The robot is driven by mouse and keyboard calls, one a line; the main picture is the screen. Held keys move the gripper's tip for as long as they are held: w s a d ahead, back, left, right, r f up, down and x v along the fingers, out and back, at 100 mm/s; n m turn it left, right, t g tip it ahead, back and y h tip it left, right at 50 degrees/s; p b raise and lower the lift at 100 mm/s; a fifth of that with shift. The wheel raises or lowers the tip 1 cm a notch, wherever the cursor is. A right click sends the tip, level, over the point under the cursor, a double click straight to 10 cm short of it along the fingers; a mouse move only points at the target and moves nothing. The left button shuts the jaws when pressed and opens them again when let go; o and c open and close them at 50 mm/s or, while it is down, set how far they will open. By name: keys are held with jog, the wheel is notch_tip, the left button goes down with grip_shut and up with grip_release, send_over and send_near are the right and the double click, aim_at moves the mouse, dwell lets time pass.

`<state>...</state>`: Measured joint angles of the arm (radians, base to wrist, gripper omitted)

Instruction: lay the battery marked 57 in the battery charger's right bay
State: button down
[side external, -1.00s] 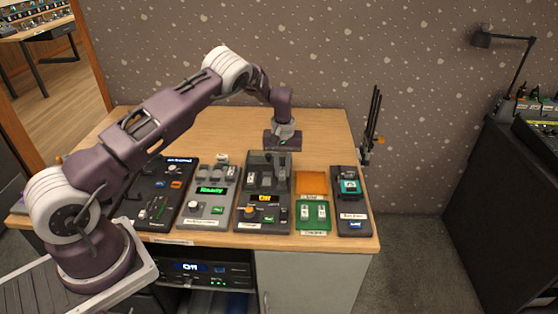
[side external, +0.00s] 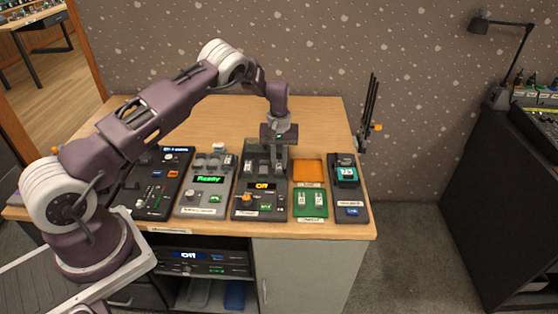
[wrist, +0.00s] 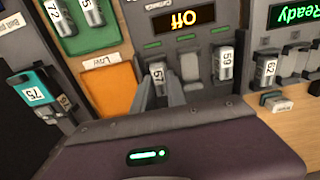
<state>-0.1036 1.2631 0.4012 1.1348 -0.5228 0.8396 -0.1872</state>
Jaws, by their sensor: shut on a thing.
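The charger with the yellow Off display (side external: 262,186) stands mid-row on the desk, and it shows upside down in the wrist view (wrist: 183,19). My gripper (wrist: 162,90) is shut on a pale-labelled battery (wrist: 157,72), whose inverted mark looks like 57. The battery is at the bay at the picture's left in the wrist view, the charger's right side in the side view. Whether it touches the bay floor cannot be told. Another battery, looking like 69 (wrist: 223,62), sits in the opposite end bay. In the side view my gripper (side external: 279,146) is over the charger's back part.
An empty orange tray (side external: 308,171) and a green tray (side external: 309,214) with two batteries lie right of the charger. A body pack (side external: 348,190) is farther right. The Ready device (side external: 207,195) stands close on the left. The desk behind is clear.

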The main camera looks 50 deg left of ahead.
jog(key=shift+f, duration=0.45)
dwell(0.4)
jog(key=c, duration=1.3)
grip_release()
jog(key=shift+o, duration=0.2)
jog(key=shift+d, duration=0.1)
jog(key=shift+w, duration=0.1)
jog(key=c, duration=0.4)
jog(key=shift+r, duration=3.05)
